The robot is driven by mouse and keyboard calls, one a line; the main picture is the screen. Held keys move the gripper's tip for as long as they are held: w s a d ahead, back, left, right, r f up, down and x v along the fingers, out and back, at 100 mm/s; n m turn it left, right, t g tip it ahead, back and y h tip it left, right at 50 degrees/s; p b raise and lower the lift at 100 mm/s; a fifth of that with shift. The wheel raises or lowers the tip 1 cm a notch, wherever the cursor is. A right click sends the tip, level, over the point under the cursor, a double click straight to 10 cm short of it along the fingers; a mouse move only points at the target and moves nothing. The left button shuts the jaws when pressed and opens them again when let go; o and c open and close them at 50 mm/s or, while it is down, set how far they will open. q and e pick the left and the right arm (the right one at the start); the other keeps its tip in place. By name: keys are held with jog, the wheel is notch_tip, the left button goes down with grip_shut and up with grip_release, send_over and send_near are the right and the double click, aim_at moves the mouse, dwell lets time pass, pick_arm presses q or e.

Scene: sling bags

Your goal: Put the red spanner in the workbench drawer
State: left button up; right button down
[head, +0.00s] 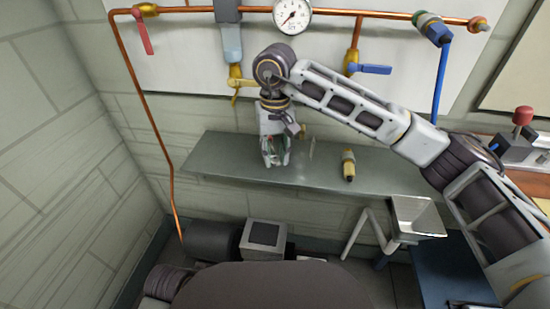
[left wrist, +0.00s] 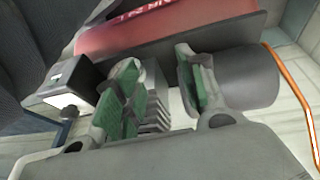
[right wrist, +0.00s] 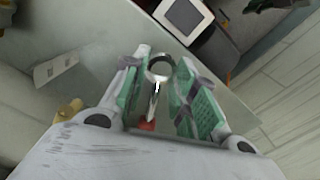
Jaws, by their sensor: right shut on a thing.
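The red spanner shows in the right wrist view as a silver ring head and shank (right wrist: 155,85) with a bit of red handle (right wrist: 147,125). It lies between the fingers of my right gripper (right wrist: 158,88), which is shut on it. In the head view my right gripper (head: 275,160) points down over the grey shelf (head: 220,155); its fingers hide most of the spanner. My left gripper (left wrist: 160,90) is open and empty in the left wrist view.
A yellow and black tool (head: 348,165) lies on the shelf, right of my right gripper. Copper pipes (head: 360,13), a gauge (head: 292,15) and valves with red and blue levers are on the wall behind. A box with a dark top (head: 263,238) stands below the shelf.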

pick_arm(q)
jog(key=shift+s+a+f+g+p, duration=0.1)
jog(key=shift+a+f+g+p, duration=0.1)
jog(key=shift+f+p, duration=0.35)
jog(key=shift+a+f+g+p, duration=0.1)
jog(key=shift+a+f+p, duration=0.1)
jog(key=shift+f+p, duration=0.3)
pick_arm(e)
jog(key=s+a+r, duration=0.1)
jog(key=s+a, duration=0.1)
jog(key=s, duration=0.7)
jog(key=s+a+r, duration=0.1)
jog(key=s, duration=0.9)
jog(key=shift+s+a+r, duration=0.15)
jog(key=shift+a, duration=0.25)
pick_arm(q)
jog(key=shift+r, duration=0.1)
jog(key=shift+s, duration=0.1)
